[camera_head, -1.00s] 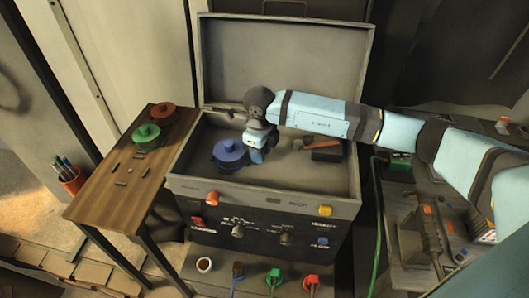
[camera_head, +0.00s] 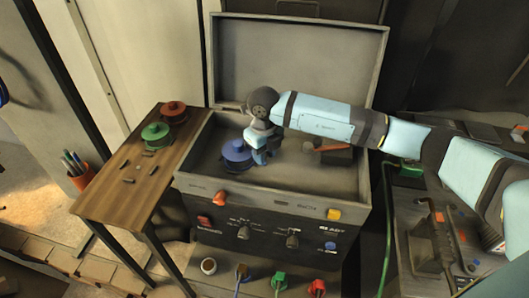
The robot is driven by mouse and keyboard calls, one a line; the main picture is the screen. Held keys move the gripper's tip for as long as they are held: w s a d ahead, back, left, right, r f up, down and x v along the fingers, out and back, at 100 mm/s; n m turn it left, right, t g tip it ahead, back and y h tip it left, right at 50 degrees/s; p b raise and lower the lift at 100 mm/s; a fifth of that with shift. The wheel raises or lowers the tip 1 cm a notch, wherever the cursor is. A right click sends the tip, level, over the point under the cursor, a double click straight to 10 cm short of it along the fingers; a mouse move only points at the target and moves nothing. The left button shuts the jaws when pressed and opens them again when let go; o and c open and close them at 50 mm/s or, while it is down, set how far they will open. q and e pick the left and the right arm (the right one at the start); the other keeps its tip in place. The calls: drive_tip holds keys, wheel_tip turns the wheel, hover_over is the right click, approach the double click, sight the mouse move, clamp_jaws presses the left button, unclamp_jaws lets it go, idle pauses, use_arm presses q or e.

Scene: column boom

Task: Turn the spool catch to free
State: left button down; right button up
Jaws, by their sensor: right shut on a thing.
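A blue spool (camera_head: 236,157) with a knob on top sits inside the open grey case (camera_head: 340,186), left of its middle. My right gripper (camera_head: 259,157) reaches in from the right and points down close beside the spool's right side. Its jaws are shut on a small part there, which I take to be the spool catch. The fingers hide that part, so its angle cannot be told. My left gripper is not in view.
A wooden side table (camera_head: 118,200) at left holds a green spool (camera_head: 156,135), a red spool (camera_head: 174,111) and small dark pieces. The case lid (camera_head: 305,60) stands open behind. A brown-handled tool (camera_head: 328,149) lies in the case; knobs line its front.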

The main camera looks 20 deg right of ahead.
drive_tip(key=o, duration=0.9)
wheel_tip(320, 180, up, 14)
drive_tip(key=shift+f+b, duration=0.1)
drive_tip(key=shift+b, duration=0.7)
